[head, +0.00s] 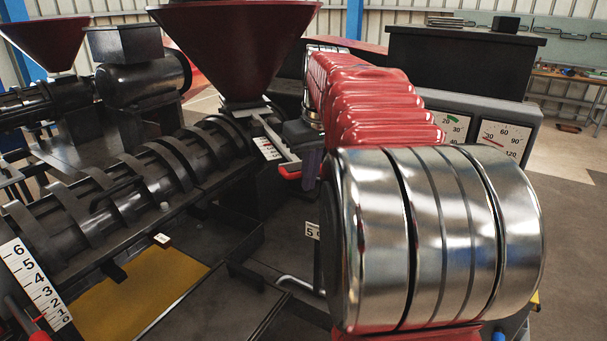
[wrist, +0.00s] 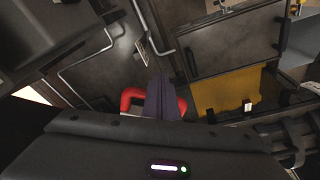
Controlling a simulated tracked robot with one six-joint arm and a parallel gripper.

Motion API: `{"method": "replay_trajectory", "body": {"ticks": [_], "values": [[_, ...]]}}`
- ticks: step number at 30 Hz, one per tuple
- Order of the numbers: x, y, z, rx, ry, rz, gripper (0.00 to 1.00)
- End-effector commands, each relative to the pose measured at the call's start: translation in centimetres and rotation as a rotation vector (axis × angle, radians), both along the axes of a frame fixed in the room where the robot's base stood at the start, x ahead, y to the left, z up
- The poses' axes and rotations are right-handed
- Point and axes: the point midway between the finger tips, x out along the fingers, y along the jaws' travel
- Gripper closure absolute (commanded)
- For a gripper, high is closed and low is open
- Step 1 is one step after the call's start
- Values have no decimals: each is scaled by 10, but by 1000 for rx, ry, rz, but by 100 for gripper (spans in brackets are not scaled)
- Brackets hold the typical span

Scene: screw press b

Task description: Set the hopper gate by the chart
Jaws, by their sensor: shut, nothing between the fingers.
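The dark red hopper (head: 237,45) stands over the black press barrel (head: 120,180) in the head view. A white numbered scale (head: 267,148) sits under its neck, where a light metal bar runs toward my gripper. I cannot make out the gate's setting. My gripper (head: 312,172) is right of that scale, partly hidden by my arm. In the wrist view its dark fingers (wrist: 160,82) are shut and empty, with red curved parts on both sides. Whether it touches the bar I cannot tell. I cannot identify a chart.
A larger scale marked 6 to 0 (head: 35,285) stands at the lower left with a red pointer. Two dial gauges (head: 503,141) are on a grey cabinet at right. A yellow-bottomed tray (head: 150,290) lies below the barrel. Bent metal pipes (wrist: 95,45) run near my gripper.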

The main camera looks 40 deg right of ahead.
Motion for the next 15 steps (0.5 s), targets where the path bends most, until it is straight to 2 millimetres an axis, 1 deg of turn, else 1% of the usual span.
{"method": "replay_trajectory", "body": {"ticks": [4, 7, 15], "values": [[4, -1, 0, -2, -4, 1, 100], [3, -1, 1, -2, -4, 1, 100], [-5, 2, 1, -2, -3, 1, 100]]}}
